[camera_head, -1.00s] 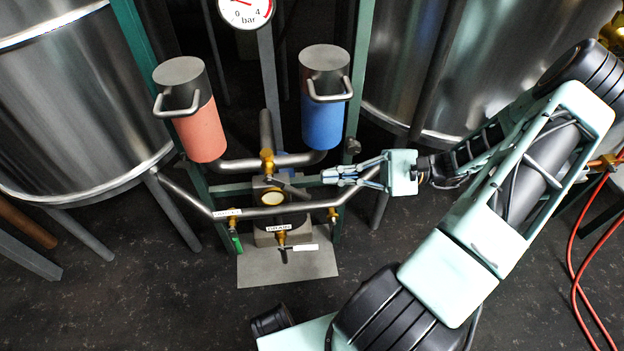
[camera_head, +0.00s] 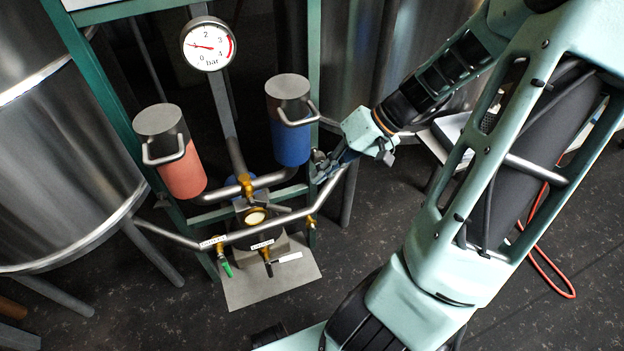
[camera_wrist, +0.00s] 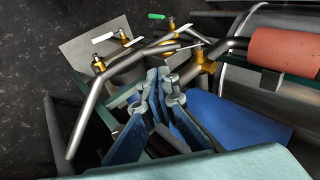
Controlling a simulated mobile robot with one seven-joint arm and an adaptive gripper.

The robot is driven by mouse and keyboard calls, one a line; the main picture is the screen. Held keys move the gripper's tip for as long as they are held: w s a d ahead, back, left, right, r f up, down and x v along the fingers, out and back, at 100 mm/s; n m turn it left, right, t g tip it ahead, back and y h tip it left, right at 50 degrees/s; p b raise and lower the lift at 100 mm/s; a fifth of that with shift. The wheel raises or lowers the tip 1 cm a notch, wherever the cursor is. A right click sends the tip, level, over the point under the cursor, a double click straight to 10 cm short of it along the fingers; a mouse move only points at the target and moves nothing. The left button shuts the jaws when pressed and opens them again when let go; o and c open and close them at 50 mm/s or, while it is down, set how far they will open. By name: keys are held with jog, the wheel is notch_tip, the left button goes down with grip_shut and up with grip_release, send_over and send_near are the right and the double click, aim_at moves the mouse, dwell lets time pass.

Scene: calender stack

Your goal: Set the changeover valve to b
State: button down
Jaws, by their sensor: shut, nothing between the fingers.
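The changeover valve (camera_head: 246,187) is a brass body on the pipe joining below the red and blue filter housings. A grey lever (camera_head: 272,208) extends from it toward the lower right in the head view. The brass body (camera_wrist: 205,64) also shows in the wrist view. I cannot read any a or b marking. My gripper (camera_head: 320,166) is shut and empty, to the right of the valve, near the blue housing and the right end of the slanted pipe. Its closed fingers (camera_wrist: 165,76) show in the wrist view, apart from the valve.
The red housing (camera_head: 182,165) and blue housing (camera_head: 291,130) hang above. A lower pipe (camera_head: 228,238) carries labelled taps, one with a green handle (camera_head: 226,268). A gauge (camera_head: 208,46) is above. Green frame posts and steel tanks (camera_head: 60,170) stand around.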

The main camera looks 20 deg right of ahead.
aim_at(281, 207)
jog(key=b+x, duration=0.4)
jog(key=x, duration=0.8)
jog(key=shift+f, duration=0.1)
jog(key=shift+a+f+y+b, duration=0.1)
jog(key=shift+f+y+b, duration=0.1)
jog(key=shift+y+b, duration=0.1)
